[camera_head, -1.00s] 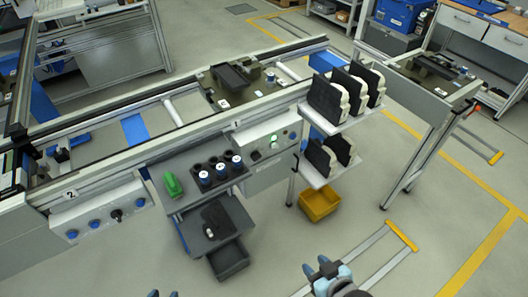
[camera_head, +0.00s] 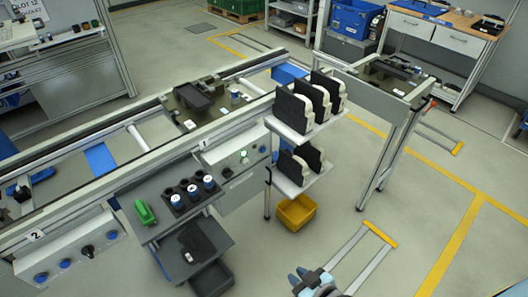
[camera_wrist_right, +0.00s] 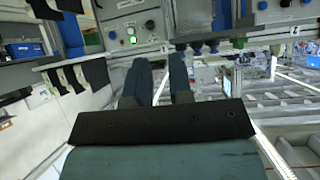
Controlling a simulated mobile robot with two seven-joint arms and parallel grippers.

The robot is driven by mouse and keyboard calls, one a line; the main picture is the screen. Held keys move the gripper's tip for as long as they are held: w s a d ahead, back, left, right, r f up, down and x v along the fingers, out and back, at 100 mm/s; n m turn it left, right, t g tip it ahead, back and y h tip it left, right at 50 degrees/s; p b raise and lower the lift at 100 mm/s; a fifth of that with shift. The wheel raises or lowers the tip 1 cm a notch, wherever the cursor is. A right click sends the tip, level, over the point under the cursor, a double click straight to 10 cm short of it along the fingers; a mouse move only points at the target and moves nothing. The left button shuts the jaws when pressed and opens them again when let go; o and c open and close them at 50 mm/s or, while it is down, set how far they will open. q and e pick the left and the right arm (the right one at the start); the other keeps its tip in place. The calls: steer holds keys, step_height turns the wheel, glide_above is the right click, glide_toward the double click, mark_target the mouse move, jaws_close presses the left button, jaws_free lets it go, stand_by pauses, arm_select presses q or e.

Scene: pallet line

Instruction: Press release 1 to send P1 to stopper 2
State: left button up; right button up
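Control panel 1 (camera_head: 226,172) is on the front of the conveyor, with a lit green button (camera_head: 245,157) and other small knobs. The lit button also shows in the right wrist view (camera_wrist_right: 132,40). A pallet (camera_head: 216,112) with a dark part on it sits on the conveyor behind this panel; no P1 mark is legible. Panel 2 (camera_head: 62,258), with several blue buttons, is at lower left. My right gripper (camera_head: 302,277) is low in the head view, apart from the panel. In its wrist view the two fingers (camera_wrist_right: 162,66) are apart with nothing between them. My left gripper is out of view.
A grey stand with a green part (camera_head: 145,212) and blue-capped cups (camera_head: 191,190) juts out before the conveyor. A rack (camera_head: 290,131) with black-and-white parts and a yellow bin (camera_head: 297,212) stand right of panel 1. Open floor lies in front.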

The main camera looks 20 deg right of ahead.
jaws_close()
stand_by(1.4)
